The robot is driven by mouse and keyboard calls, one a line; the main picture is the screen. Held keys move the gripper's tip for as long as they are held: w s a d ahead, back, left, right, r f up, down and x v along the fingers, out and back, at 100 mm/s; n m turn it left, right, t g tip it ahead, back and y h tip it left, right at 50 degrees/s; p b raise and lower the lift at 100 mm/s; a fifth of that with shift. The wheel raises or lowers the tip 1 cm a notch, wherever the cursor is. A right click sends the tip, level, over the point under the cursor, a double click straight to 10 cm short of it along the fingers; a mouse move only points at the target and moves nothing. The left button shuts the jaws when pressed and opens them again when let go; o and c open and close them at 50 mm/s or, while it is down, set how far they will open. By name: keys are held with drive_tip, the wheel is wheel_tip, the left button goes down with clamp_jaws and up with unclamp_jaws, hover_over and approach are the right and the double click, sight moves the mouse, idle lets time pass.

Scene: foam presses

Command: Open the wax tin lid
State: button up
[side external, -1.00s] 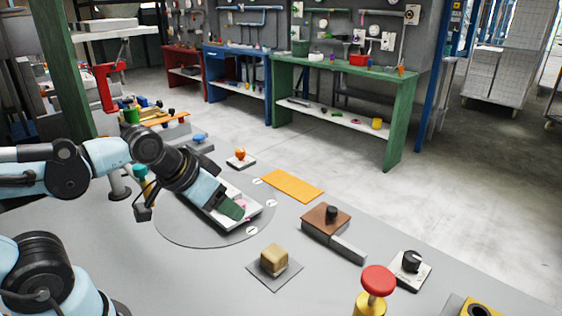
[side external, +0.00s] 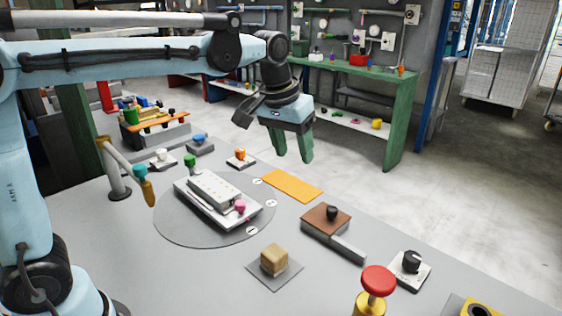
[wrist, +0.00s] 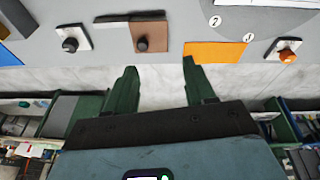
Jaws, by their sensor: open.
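My gripper (side external: 292,157) is open and empty, pointing down in the air beyond the far side of the work table. In the wrist view my green fingers (wrist: 160,66) are spread apart. A brown-topped box (side external: 318,221) with a black knob on its lid sits on the table at centre right; it may be the wax tin, but I cannot tell for sure. Its lid looks closed. It also shows in the wrist view (wrist: 122,36), ahead of my fingertips and apart from them.
A white fixture (side external: 200,203) with green and pink knobs stands on a round grey disc (side external: 170,232). An orange sheet (side external: 292,186), a tan block (side external: 273,260), a red mushroom button (side external: 378,279) and a black knob on a white plate (side external: 411,262) are around it. Green shelving stands behind.

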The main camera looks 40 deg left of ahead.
sight(333, 208)
drive_tip(key=w+d+f+n+g, duration=0.1)
drive_tip(key=w+d+f+g, duration=0.3)
drive_tip(key=w, duration=0.5)
drive_tip(key=shift+t, duration=0.4)
drive_tip(key=f, duration=1.3)
drive_tip(key=shift+d, duration=0.4)
drive_tip(key=shift+r, duration=0.1)
drive_tip(key=shift+c, duration=0.4)
clamp_jaws()
drive_tip(key=shift+d, duration=0.1)
